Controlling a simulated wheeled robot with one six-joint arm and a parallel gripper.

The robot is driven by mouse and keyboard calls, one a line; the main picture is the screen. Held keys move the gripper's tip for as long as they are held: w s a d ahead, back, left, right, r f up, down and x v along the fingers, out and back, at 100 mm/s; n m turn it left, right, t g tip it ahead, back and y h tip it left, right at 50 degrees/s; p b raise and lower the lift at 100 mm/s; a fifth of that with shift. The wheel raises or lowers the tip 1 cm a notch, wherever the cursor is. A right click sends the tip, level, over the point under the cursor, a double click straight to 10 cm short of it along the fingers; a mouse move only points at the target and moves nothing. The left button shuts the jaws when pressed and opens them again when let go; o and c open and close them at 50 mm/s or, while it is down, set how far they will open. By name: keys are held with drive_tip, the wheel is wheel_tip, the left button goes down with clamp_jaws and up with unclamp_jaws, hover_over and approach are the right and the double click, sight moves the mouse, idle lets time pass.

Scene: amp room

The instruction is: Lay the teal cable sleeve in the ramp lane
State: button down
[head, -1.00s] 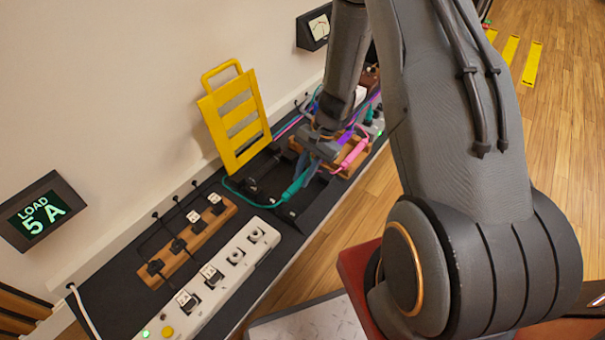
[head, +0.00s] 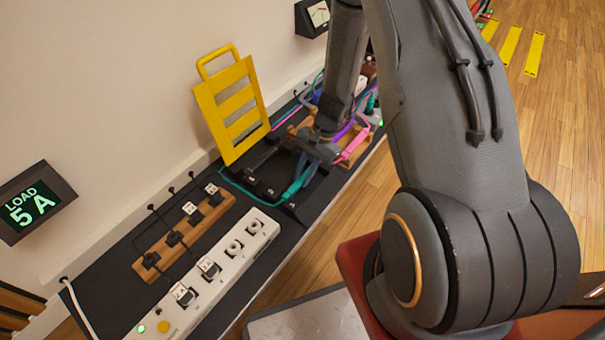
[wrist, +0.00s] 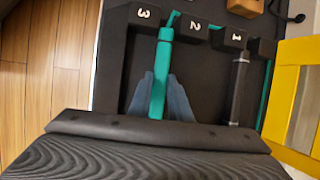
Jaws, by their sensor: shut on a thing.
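The teal cable sleeve (wrist: 160,75) is between the two fingers of my gripper (wrist: 160,98), which is shut on it. In the wrist view it points away from me, over the black ramp base, with its far end at the gap between the blocks marked 3 (wrist: 144,14) and 2 (wrist: 194,26). I cannot tell whether it touches the lane floor. In the head view the teal sleeve (head: 297,181) shows below my gripper (head: 318,152), partly hidden by it. A teal cable runs on from it. A dark sleeve (wrist: 238,88) lies by block 1 (wrist: 236,38).
The yellow ramp cover (head: 232,108) stands raised at the wall side. A pink sleeve (head: 354,146) rests on a wooden rack behind my gripper. A white power strip (head: 222,262) and a wooden strip with plugs (head: 185,235) fill the near bench.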

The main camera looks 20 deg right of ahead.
drive_tip(key=c, duration=1.6)
unclamp_jaws()
drive_tip(key=shift+o, duration=0.2)
drive_tip(key=p+v, duration=0.3)
drive_tip(key=v, duration=0.4)
drive_tip(key=shift+r, duration=0.3)
drive_tip(key=shift+d, duration=0.15)
